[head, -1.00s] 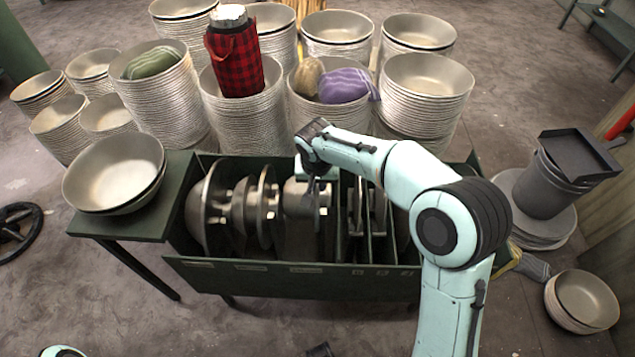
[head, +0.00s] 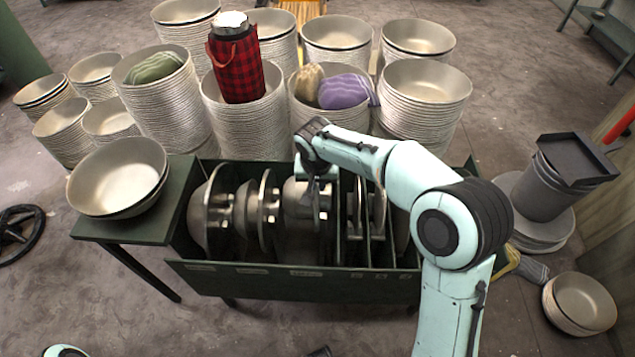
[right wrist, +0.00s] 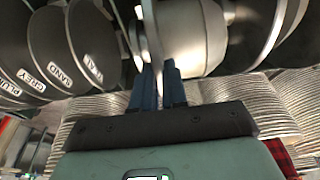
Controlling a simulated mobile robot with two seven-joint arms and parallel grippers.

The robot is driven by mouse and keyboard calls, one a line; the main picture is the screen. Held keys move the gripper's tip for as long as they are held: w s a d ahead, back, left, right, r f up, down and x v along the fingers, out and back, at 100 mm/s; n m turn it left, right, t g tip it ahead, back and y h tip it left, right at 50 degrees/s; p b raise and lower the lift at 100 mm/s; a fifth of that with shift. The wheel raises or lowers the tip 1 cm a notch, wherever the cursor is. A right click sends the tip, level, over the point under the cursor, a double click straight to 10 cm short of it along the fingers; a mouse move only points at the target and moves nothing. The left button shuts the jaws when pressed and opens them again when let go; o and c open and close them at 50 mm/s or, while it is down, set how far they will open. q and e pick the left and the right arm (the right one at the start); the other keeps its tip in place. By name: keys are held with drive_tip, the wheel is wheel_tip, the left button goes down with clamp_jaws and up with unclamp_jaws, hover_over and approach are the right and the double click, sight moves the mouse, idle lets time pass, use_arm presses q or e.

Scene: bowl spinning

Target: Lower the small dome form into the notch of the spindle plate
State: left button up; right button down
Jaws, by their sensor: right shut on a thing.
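My right gripper (head: 312,192) reaches down into the dark green rack over the third metal form from the left. In the right wrist view its blue fingers (right wrist: 158,88) are shut on the thin rim of a metal form, which I take to be the small dome form (right wrist: 187,38). The form (head: 297,205) hangs or sits upright between the rack walls; its lower part is hidden, so I cannot tell if it is seated. I cannot pick out the spindle plate or its notch for certain. My left gripper is out of view.
Two other forms, one large (head: 207,215) and one smaller (head: 250,208), stand left in the rack (head: 290,283). Labelled discs (right wrist: 85,45) stand close on the other side. Bowl stacks (head: 160,95) crowd behind; a bowl (head: 118,178) rests on the left shelf.

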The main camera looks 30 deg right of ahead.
drive_tip(key=shift+r+p, duration=0.35)
drive_tip(key=shift+r, duration=0.35)
use_arm(q)
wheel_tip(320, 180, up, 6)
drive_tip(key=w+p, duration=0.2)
drive_tip(key=p, duration=0.3)
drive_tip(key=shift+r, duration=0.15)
use_arm(e)
drive_tip(key=shift+w+d+r+v, duration=0.15)
drive_tip(key=shift+w+v, duration=0.1)
drive_tip(key=shift+v, duration=0.95)
drive_tip(key=shift+w+d+v, duration=0.15)
drive_tip(key=shift+w+v, duration=0.1)
drive_tip(key=shift+v, duration=1)
drive_tip(key=shift+w+d+r+v, duration=0.15)
drive_tip(key=shift+w+v, duration=0.1)
drive_tip(key=shift+v, duration=0.95)
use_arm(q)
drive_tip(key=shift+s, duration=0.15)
use_arm(e)
drive_tip(key=shift+f, duration=0.15)
